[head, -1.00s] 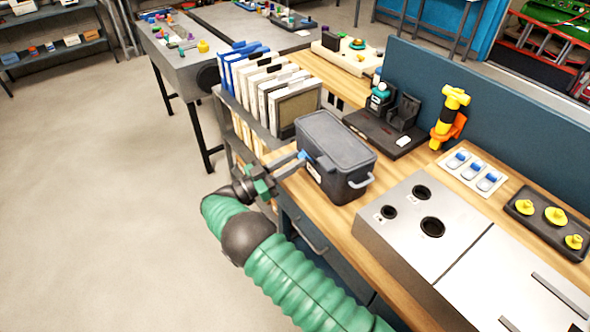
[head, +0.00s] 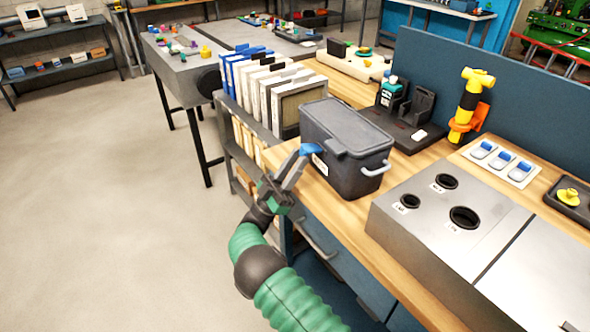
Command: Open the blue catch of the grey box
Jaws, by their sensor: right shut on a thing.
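The grey box (head: 352,160) stands on the wooden bench, with its lid down and a light handle at its right end. Its blue catch (head: 311,150) is at the box's left side, near the rim, and sticks outward and slightly up. My right gripper (head: 301,159) reaches up from below, left of the box. Its fingertips are shut on the blue catch and hide part of it. Whether the catch has come free of the lid edge I cannot tell. My left gripper is not in view.
A rack of upright folders (head: 262,98) stands close behind and left of the box. A steel panel with round holes (head: 450,215) lies to the right. A dark stand (head: 405,128) is behind. Open floor lies left of my arm.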

